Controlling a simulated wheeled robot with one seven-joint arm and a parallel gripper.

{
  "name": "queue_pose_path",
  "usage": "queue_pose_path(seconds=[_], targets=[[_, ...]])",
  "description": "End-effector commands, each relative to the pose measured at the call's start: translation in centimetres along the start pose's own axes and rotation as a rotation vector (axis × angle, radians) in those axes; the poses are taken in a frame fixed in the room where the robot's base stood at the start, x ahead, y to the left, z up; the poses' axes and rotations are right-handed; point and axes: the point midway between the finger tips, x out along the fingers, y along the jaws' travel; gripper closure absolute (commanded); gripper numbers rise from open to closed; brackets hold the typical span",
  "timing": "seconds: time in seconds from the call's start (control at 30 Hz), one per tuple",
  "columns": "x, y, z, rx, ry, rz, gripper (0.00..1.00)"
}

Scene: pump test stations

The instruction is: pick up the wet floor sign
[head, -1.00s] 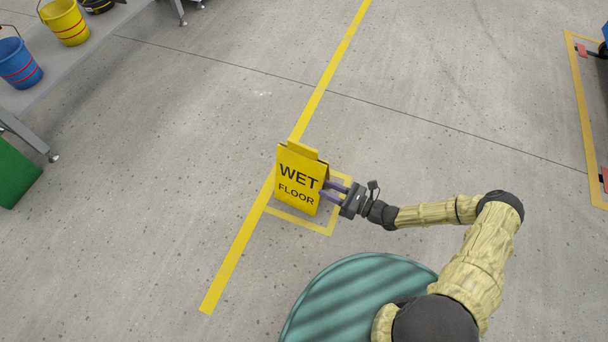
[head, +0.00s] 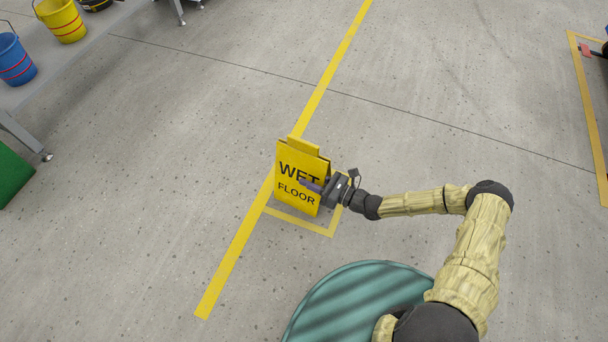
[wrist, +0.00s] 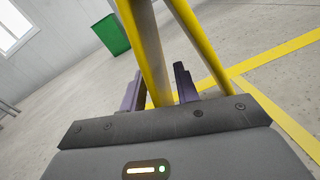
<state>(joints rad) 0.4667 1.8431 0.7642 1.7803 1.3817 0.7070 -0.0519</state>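The yellow wet floor sign (head: 297,190) stands upright as an A-frame on the floor. My gripper (head: 312,185) is at its right side edge in the head view. One finger lies in front of the lettered face and covers part of the word WET; the other finger is hidden behind that panel. In the wrist view, the front panel (wrist: 146,45) of the sign runs between the two fingers of my gripper (wrist: 157,92). The fingers are apart, and a narrow gap shows beside the right one. The other panel (wrist: 196,40) is outside the right finger.
A yellow floor line (head: 240,238) runs past the sign, and a yellow outlined square (head: 300,222) is marked under it. A bench (head: 75,70) with a blue bucket (head: 14,62) and a yellow bucket (head: 62,20) is at upper left. The surrounding floor is clear.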

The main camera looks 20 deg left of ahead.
Motion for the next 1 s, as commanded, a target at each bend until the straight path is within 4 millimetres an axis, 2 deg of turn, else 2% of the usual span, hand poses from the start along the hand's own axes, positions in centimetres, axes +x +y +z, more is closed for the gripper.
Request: queue_pose_path(seconds=[0.1,0.63,0.8,1.0], targets=[[0.84,0.00,-0.10,0.000,0.000,0.001,0.69],[1.42,0.56,-0.09,0.000,0.004,0.014,0.69],[1.03,0.19,0.00,0.000,0.002,0.005,1.00],[0.89,0.04,0.15,-0.001,-0.002,0.001,1.00]])
